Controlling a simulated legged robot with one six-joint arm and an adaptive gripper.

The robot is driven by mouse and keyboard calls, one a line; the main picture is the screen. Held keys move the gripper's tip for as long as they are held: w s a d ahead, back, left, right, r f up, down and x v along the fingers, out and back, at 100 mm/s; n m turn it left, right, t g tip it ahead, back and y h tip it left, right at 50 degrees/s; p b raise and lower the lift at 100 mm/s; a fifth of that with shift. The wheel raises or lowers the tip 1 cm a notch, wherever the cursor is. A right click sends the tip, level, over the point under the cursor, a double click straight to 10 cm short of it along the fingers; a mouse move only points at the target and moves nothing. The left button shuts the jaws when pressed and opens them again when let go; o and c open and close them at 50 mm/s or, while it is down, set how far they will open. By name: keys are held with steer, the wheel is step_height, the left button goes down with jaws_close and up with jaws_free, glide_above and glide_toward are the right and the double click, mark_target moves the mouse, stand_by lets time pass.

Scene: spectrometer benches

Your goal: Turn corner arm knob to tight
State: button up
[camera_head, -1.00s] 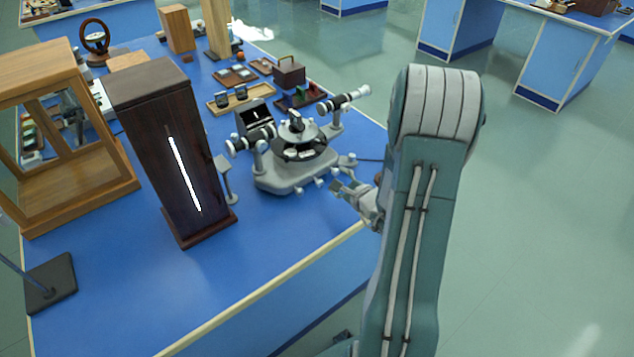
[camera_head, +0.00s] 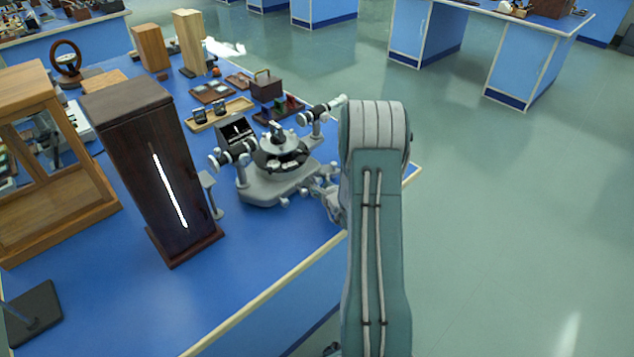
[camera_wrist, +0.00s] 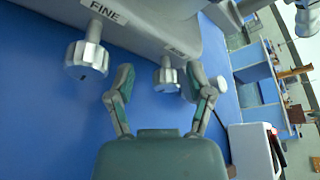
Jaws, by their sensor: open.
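The grey spectrometer (camera_head: 262,188) stands on the blue bench, with small knobs along its base. In the wrist view, a ridged silver knob (camera_wrist: 88,58) sits beneath a label reading FINE. A smaller silver knob (camera_wrist: 166,76) sits to its right under a label too small to read. My gripper (camera_wrist: 160,79) is open, its two fingers on either side of the smaller knob in the picture; contact cannot be told. A round silver part (camera_wrist: 218,84) shows just right of the right finger. In the head view my gripper (camera_head: 328,190) is at the spectrometer's right side, partly hidden by my arm.
A dark wooden box with a bright slit (camera_head: 170,190) stands left of the spectrometer, near a wooden-framed case (camera_head: 100,195). A tray (camera_head: 222,114) and small boxes lie behind. The bench's front edge (camera_head: 270,300) is close; open floor lies right.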

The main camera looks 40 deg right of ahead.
steer(key=shift+w+d+f, duration=0.15)
steer(key=shift+d, duration=0.45)
steer(key=c, duration=0.3)
steer(key=shift+a, duration=0.2)
jaws_close()
